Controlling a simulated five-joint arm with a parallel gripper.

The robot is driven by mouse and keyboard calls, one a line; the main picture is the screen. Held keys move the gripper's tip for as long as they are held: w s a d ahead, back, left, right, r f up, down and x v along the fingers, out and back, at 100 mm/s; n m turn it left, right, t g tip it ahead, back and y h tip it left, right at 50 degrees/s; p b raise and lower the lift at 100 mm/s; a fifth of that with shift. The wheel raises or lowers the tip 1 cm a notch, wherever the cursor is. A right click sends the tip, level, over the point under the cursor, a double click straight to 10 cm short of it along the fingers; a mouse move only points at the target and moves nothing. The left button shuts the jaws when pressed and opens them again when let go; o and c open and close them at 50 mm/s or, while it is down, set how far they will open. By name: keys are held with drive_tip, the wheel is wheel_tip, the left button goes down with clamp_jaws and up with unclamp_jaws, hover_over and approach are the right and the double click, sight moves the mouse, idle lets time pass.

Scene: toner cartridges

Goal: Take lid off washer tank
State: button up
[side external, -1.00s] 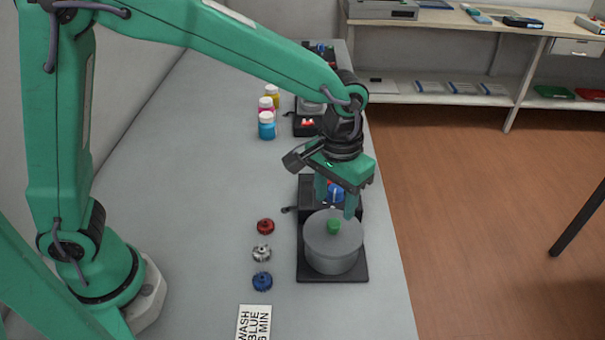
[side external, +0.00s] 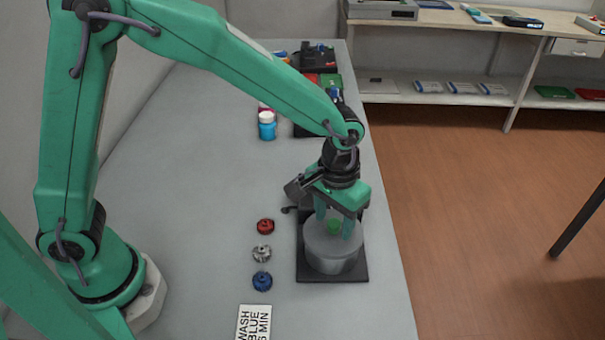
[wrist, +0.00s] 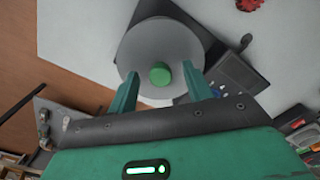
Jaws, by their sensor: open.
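The washer tank (side external: 331,262) is a grey cylinder standing on a dark base at the right side of the bench. Its round grey lid (side external: 313,236) is on top, with a green knob (side external: 334,227) in the middle. My gripper (side external: 334,222) is open over the lid, pointing down, with a finger on each side of the knob. In the wrist view the knob (wrist: 160,75) appears just beyond the fingertips (wrist: 160,82), centred between them, and the lid (wrist: 150,48) fills the area around it. I cannot tell whether the fingers touch the lid.
Red (side external: 265,226), silver (side external: 262,253) and blue (side external: 262,281) toothed discs lie in a row left of the tank. A card reading "WASH BLUE" (side external: 254,322) lies in front. Bottles (side external: 267,125) stand farther back. The bench middle is clear; its right edge is close to the tank.

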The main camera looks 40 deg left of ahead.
sight(334, 223)
idle(0.3)
clamp_jaws()
drive_tip(key=shift+r, duration=0.1)
drive_tip(key=shift+r, duration=0.8)
wheel_tip(334, 223, up, 2)
drive_tip(key=shift+r, duration=0.2)
drive_tip(key=s+d+r, duration=0.5)
drive_tip(key=s+r, duration=0.2)
drive_tip(key=s, duration=0.3)
drive_tip(key=shift+d, duration=0.4)
